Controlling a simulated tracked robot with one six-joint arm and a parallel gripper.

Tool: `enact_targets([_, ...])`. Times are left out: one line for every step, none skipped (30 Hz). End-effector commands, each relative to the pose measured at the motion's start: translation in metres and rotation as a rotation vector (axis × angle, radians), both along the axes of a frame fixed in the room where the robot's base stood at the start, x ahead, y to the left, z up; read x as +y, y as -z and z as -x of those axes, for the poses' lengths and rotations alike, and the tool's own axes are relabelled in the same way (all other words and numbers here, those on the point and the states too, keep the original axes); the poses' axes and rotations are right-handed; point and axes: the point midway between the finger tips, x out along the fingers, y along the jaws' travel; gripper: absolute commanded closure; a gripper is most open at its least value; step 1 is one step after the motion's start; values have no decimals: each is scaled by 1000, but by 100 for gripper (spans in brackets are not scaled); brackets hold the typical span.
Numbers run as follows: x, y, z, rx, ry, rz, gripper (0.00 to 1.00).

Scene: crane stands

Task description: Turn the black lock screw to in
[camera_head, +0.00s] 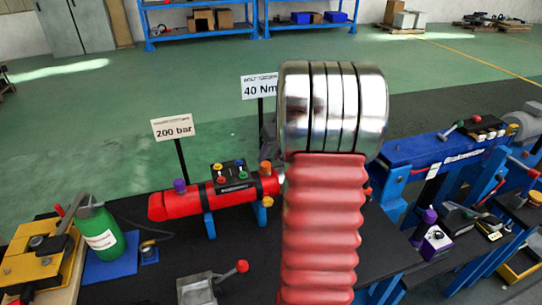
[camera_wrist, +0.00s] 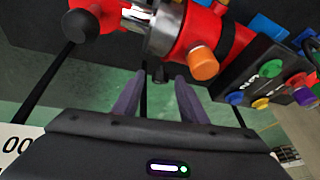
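A small black screw-like part (camera_wrist: 161,74) sits under the metal end of the red cylinder in the wrist view; I take it for the black lock screw. My gripper (camera_wrist: 158,84) has its two grey-purple fingers apart, with this part in line with the gap, just beyond or at the fingertips. I cannot tell whether they touch it. Nothing is clearly held. The red cylinder (camera_wrist: 195,35) carries an orange knob (camera_wrist: 203,63) right of the fingers.
In the wrist view, a black round knob (camera_wrist: 80,25) and red parts are at the upper left, and a button box (camera_wrist: 268,80) is at the right. In the head view, a lever with a red ball (camera_head: 242,266) stands in front of the cylinder, and signs stand behind.

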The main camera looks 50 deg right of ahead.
Motion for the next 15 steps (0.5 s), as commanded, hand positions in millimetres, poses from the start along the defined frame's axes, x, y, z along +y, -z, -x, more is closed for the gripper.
enact_targets([0,1,0,0,0,0,62])
enact_targets([0,1,0,0,0,0,62])
enact_targets([0,1,0,0,1,0,62])
enact_targets([0,1,0,0,1,0,62])
enact_targets([0,1,0,0,1,0,62])
enact_targets([0,1,0,0,1,0,62])
enact_targets([0,1,0,0,1,0,62])
enact_targets([0,1,0,0,1,0,62])
enact_targets([0,1,0,0,1,0,64])
enact_targets([0,1,0,0,1,0,66])
enact_targets([0,1,0,0,1,0,69])
enact_targets([0,1,0,0,1,0,71])
enact_targets([0,1,0,0,1,0,74])
enact_targets([0,1,0,0,1,0,76])
enact_targets([0,1,0,0,1,0,78])
